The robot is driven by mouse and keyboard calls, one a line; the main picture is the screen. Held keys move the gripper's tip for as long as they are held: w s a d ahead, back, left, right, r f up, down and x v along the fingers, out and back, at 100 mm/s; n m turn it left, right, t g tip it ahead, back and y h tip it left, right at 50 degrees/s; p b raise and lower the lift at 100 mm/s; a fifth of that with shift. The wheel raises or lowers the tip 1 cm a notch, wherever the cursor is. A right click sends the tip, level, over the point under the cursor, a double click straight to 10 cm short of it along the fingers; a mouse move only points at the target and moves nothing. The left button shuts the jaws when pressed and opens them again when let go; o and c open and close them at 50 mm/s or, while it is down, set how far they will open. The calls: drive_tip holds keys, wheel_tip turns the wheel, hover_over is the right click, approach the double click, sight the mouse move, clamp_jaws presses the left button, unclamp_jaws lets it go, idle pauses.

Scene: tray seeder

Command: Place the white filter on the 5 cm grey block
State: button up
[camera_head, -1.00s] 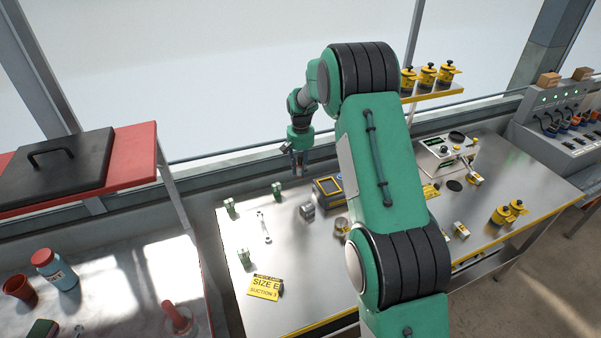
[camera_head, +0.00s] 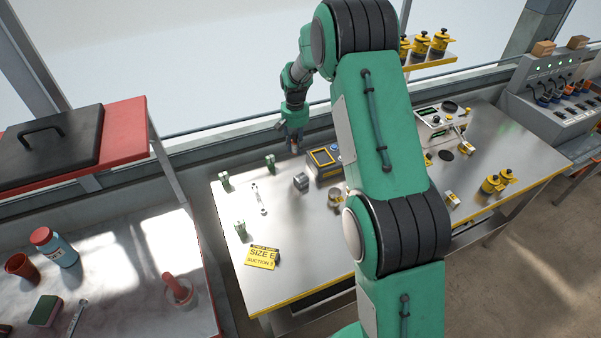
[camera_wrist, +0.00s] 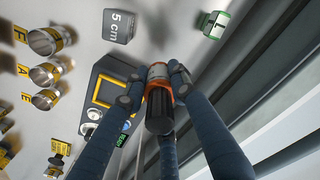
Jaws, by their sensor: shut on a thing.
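The grey block (camera_head: 301,181) stands on the steel bench in the head view. In the wrist view the block (camera_wrist: 119,26) shows its "5 cm" marking at the top. My gripper (camera_head: 294,147) is over the back of the bench, behind the block and a little to its left in the head view. The filter is too small to make out in the head view.
A black and yellow device (camera_head: 323,160) stands right of the block, beside my gripper in the wrist view. Metal cups (camera_wrist: 46,75) lie at the wrist view's left. The window frame runs behind.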

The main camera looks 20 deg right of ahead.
drive_tip(key=s+a+p, duration=0.2)
drive_tip(key=s+p, duration=0.2)
drive_tip(key=s, duration=0.8)
drive_tip(key=s+a+p, duration=0.2)
drive_tip(key=s+p, duration=0.2)
drive_tip(key=s, duration=0.8)
drive_tip(key=shift+s+n, duration=0.4)
drive_tip(key=shift+w, duration=0.15)
hover_over(301, 177)
drive_tip(key=shift+f, duration=0.8)
drive_tip(key=shift+f, duration=1.75)
drive_tip(key=shift+f, duration=0.15)
drive_tip(key=o, duration=1.1)
